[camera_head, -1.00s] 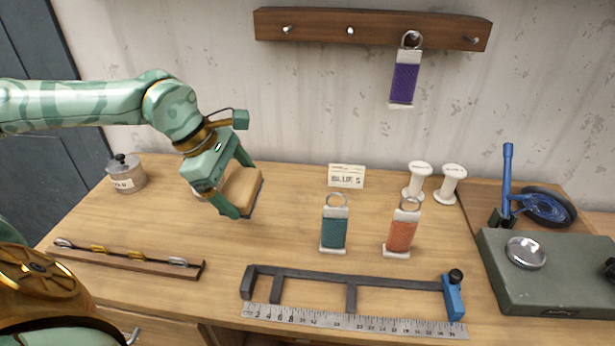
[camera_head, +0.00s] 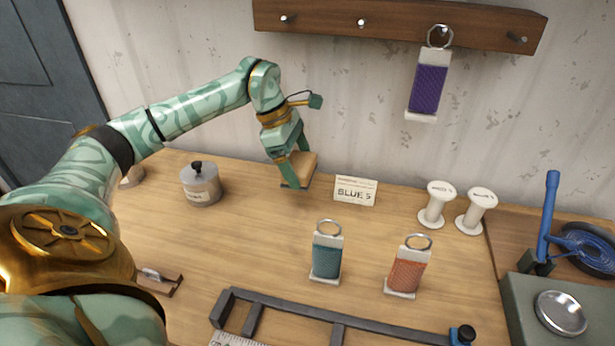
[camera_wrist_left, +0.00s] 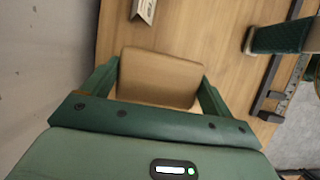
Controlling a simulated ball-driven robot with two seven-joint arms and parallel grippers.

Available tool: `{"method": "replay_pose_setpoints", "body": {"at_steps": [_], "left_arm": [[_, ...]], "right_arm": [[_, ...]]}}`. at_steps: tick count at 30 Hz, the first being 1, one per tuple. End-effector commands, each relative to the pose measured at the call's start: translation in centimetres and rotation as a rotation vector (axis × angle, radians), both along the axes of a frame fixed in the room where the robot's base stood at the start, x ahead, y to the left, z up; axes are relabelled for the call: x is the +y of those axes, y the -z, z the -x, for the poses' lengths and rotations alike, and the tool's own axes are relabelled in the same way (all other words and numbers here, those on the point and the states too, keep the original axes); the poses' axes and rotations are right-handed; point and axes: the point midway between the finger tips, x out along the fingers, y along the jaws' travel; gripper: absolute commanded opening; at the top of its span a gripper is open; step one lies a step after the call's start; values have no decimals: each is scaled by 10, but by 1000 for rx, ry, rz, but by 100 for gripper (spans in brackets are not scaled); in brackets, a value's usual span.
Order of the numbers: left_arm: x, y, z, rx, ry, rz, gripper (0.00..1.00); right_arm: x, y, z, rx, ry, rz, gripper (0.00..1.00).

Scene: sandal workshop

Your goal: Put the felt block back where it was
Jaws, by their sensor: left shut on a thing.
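The felt block (camera_head: 304,167) is a tan block with a darker underside, at the back of the workbench, just left of the "BLUE 5" card (camera_head: 355,191). My left gripper (camera_head: 297,169) is shut on it, one finger on each side. In the left wrist view the felt block (camera_wrist_left: 160,78) sits between the two fingers of the left gripper (camera_wrist_left: 158,85), its broad tan face showing. I cannot tell whether its underside touches the bench. My right gripper is not in view.
A lidded grey pot (camera_head: 201,186) stands left of the block. Teal (camera_head: 327,256) and orange (camera_head: 407,272) tagged pieces stand in front, with two white spools (camera_head: 436,205) to the right. A purple piece (camera_head: 428,88) hangs from the wall rack (camera_head: 400,22). The bench between pot and teal piece is clear.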

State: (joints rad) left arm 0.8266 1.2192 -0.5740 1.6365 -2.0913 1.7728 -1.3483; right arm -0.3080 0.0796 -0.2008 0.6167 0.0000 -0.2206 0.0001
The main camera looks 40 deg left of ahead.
Motion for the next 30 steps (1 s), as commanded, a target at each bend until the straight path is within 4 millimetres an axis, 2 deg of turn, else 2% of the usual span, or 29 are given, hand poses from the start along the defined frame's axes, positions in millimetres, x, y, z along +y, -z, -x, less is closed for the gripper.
{"method": "replay_pose_setpoints", "body": {"at_steps": [1, 6, 11, 17, 20, 25, 26, 27, 30], "left_arm": [[2, 16, -8, 5, -1, 3, 68], [8, 36, -26, 2, -1, 0, 68], [10, 44, -33, 1, 1, -1, 68], [11, 76, -34, 5, 1, -1, 68], [11, 77, -34, 1, 1, -2, 64], [11, 76, -34, 1, 1, -2, 64], [11, 76, -34, 1, 1, -3, 91], [11, 76, -34, 1, 1, -3, 100], [11, 76, -34, 1, 1, -3, 100]], "right_arm": [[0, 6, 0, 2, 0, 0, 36], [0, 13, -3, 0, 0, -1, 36], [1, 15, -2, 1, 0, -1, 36], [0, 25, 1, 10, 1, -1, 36], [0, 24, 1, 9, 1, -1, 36], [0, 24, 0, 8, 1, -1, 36], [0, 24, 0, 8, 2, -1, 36], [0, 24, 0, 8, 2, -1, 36], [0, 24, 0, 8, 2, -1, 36]]}}
